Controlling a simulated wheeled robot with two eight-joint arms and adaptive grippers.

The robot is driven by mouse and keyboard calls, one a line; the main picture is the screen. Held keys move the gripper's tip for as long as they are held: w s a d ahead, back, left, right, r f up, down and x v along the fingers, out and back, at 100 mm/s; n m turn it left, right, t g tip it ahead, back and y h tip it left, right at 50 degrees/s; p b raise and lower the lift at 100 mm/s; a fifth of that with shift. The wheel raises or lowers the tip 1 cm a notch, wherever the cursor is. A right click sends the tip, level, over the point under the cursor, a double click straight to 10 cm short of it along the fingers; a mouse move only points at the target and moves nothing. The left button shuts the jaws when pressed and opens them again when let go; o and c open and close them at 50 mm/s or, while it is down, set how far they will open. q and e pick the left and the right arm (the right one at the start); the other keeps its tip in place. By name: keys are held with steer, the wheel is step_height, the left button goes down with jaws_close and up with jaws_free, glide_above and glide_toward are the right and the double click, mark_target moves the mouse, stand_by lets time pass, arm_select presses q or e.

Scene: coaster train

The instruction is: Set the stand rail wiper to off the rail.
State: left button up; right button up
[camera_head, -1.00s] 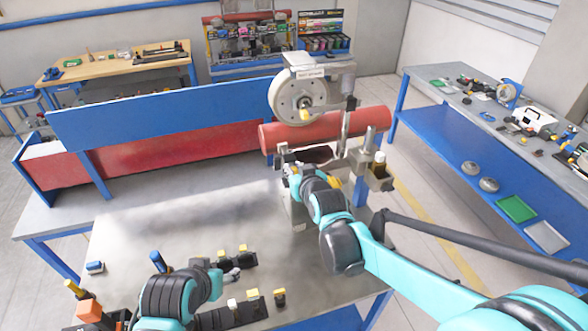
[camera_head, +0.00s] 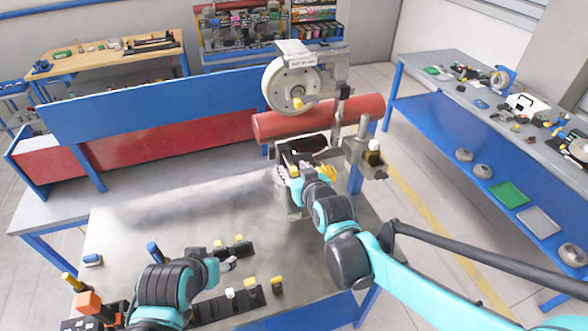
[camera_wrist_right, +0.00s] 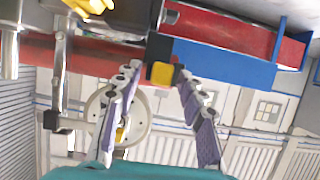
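My right gripper (camera_head: 287,163) is at the metal stand under the white wheel. In the right wrist view its two grey-purple fingers (camera_wrist_right: 158,82) are spread. A small black piece with a yellow face (camera_wrist_right: 162,74) appears between the fingertips, with gaps on both sides; I cannot tell whether it is the rail wiper. The red rail or pipe (camera_head: 318,119) runs across behind the stand. The wiper is not clearly identifiable in the head view, where the gripper partly covers the stand. My left gripper (camera_head: 228,264) is low over the front table beside black blocks; its finger opening is unclear.
The white wheel (camera_head: 291,84) hangs above the red pipe. A metal post (camera_head: 359,140) and a small bottle (camera_head: 374,152) stand right of the gripper. Black blocks with yellow and white tops (camera_head: 251,285) lie at the front. The table's middle (camera_head: 150,220) is mostly bare.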

steer(key=shift+s+d+r, duration=0.1)
steer(key=shift+s+r, duration=0.1)
steer(key=shift+s, duration=0.15)
steer(key=v, duration=1.1)
steer(key=shift+s, duration=0.1)
steer(key=s+d+f+m+g+h+b, duration=0.1)
steer(key=s+d+f+b, duration=0.3)
steer(key=f+b, duration=0.4)
steer(key=s+d+f+m+g+h+b, duration=0.1)
steer(key=s+d+f+g+b, duration=0.2)
steer(key=f+b, duration=0.5)
steer(key=s+d+f+m+g+h+b, duration=0.1)
steer(key=s+d+f+b, duration=0.5)
steer(key=f, duration=1.3)
steer(key=h+b, duration=0.1)
steer(key=b, duration=0.1)
steer(key=shift+d+f+m+g+b, duration=0.15)
steer(key=shift+m+g+b, duration=0.15)
steer(key=shift+g, duration=0.1)
